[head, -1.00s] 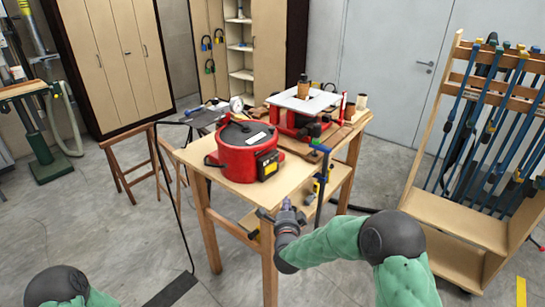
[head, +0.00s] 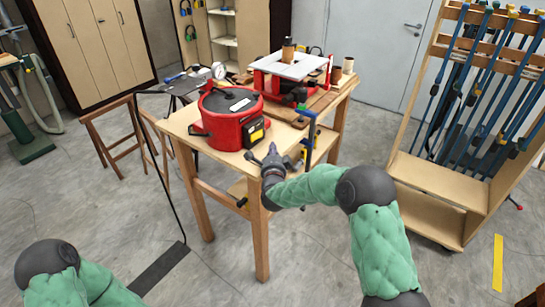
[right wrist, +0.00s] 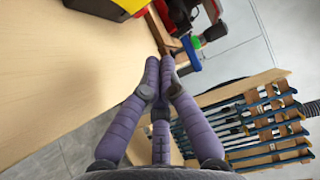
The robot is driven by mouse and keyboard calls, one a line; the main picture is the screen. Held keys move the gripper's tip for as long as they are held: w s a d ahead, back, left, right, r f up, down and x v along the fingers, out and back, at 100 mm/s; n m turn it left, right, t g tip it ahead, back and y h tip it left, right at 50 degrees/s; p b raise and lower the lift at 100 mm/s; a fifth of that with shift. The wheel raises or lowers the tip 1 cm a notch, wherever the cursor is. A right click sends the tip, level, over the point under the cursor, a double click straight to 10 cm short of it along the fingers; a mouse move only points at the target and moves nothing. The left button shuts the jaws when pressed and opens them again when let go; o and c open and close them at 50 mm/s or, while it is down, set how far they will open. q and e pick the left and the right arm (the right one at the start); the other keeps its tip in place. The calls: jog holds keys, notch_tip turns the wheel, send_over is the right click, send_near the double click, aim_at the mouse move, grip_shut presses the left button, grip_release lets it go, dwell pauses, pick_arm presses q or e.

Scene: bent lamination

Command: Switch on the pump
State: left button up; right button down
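The red round pump (head: 218,128) with a black lid stands on the wooden workbench (head: 185,123). A black and yellow box (head: 254,134) sits on its front right side; I cannot make out a switch on it. My right gripper (head: 272,152) is at the bench's front edge, just in front of and apart from the box. In the right wrist view, the gripper (right wrist: 160,62) has its purple-grey fingers drawn together with nothing between them. The box shows there at the top left (right wrist: 118,8). My left gripper is out of view.
A clamp with a blue handle (head: 308,134) stands at the bench edge, close right of my right gripper. A red machine with a white plate (head: 288,66) stands behind the pump. A clamp rack (head: 440,185) is at right. Bare floor lies in front.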

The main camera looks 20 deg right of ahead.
aim_at(257, 135)
jog(key=w, duration=0.5)
jog(key=shift+w+f+b, duration=0.1)
jog(key=shift+w+b, duration=0.15)
jog(key=shift+b, duration=0.15)
jog(key=shift+w+a, duration=0.45)
jog(key=shift+w, duration=0.4)
jog(key=b, duration=0.1)
jog(key=n+y+b, duration=0.1)
jog(key=b, duration=0.1)
jog(key=shift+w+f+y+b, duration=0.15)
jog(key=shift+w+y+b, duration=0.15)
jog(key=shift+w, duration=0.05)
jog(key=shift+w+r, duration=0.1)
jog(key=shift+r, duration=0.15)
